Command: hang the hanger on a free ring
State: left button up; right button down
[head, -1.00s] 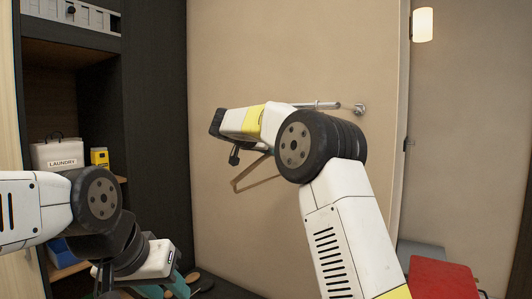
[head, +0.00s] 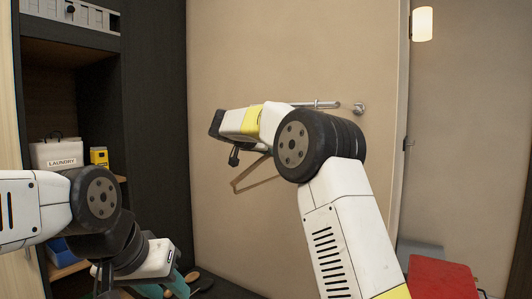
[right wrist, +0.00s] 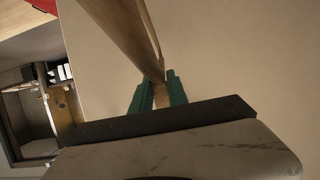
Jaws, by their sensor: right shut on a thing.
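A brown wooden hanger (head: 255,183) shows in the head view below my right gripper, in front of the beige wall. In the right wrist view the hanger (right wrist: 130,35) runs up from between the green fingers of my right gripper (right wrist: 158,88), which is shut on it. In the head view my right wrist hides the fingers of that gripper. A chrome bar (head: 325,104) shows behind my right arm; its left part is hidden, and no free ring can be made out. My left gripper (head: 168,288) is low at the left, its teal fingers apart and partly cut off.
Dark shelving (head: 152,150) at the left holds a laundry box (head: 57,153) and a yellow box (head: 99,156). A round chrome wall mount (head: 358,109) is right of the bar. A red object (head: 442,278) lies at lower right. The wall around my right gripper is clear.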

jog(key=shift+f, duration=0.3)
dwell(0.5)
jog(key=c, duration=1.2)
grip_release()
